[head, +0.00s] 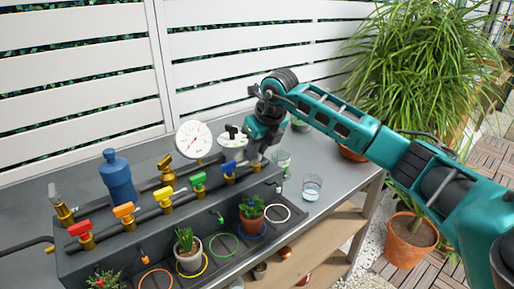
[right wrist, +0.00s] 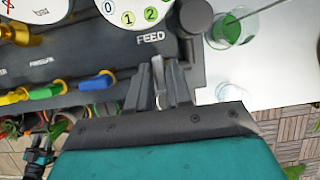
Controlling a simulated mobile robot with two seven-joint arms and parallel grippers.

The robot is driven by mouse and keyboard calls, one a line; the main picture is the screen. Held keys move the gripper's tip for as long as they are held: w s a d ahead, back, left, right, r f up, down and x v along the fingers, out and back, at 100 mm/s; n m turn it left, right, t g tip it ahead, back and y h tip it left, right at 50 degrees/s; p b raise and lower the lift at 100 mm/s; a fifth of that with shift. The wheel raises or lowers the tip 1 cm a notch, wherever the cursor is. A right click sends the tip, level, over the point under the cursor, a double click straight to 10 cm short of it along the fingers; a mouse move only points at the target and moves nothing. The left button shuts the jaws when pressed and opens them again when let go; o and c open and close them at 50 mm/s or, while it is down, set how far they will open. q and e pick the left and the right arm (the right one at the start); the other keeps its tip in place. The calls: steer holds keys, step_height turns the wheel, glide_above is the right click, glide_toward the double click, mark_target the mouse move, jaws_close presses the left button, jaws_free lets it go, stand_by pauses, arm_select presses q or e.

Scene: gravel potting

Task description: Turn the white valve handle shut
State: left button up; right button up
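The white valve handle (right wrist: 158,76) shows as a narrow pale piece between the dark fingers of my right gripper (right wrist: 162,78) in the right wrist view. The fingers stand on either side of it; whether they touch it I cannot tell. In the head view my right gripper (head: 257,156) is at the right end of the valve row, just past the blue handle (head: 234,167), and hides the white handle. A small teal and black part (right wrist: 38,158) at the lower left of the right wrist view may be my left gripper; its fingers are unclear.
Red (head: 80,229), orange (head: 124,210), yellow (head: 162,194) and green (head: 198,181) handles line the pipe. A gauge (head: 194,139), a white dial (head: 232,136) and a blue bottle (head: 117,178) stand behind. A glass (head: 312,187) stands to the right. Potted plants (head: 187,249) sit in front.

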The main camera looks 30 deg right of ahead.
jaws_close()
steer(key=shift+m, duration=0.3)
steer(key=m+h, duration=0.1)
steer(key=m, duration=0.2)
steer(key=shift+a+r+h+p, duration=0.1)
steer(key=shift+h+p, duration=0.2)
steer(key=m, duration=0.2)
steer(key=m+g+h, duration=0.1)
steer(key=m, duration=0.2)
steer(key=shift+w+a+h, duration=0.1)
steer(key=shift+a+h, duration=0.05)
steer(key=shift+h, duration=0.15)
steer(key=m, duration=0.2)
steer(key=m+g+h, duration=0.1)
steer(key=m, duration=0.2)
steer(key=shift+w+g, duration=0.1)
steer(key=shift+g, duration=0.2)
steer(key=m+g, duration=0.1)
steer(key=m, duration=0.2)
steer(key=shift+w+m+h+p, duration=0.1)
steer(key=shift+m+h+p, duration=0.2)
steer(key=shift+h+p, duration=0.1)
steer(key=shift+m+g, duration=0.3)
steer(key=shift+m, duration=0.1)
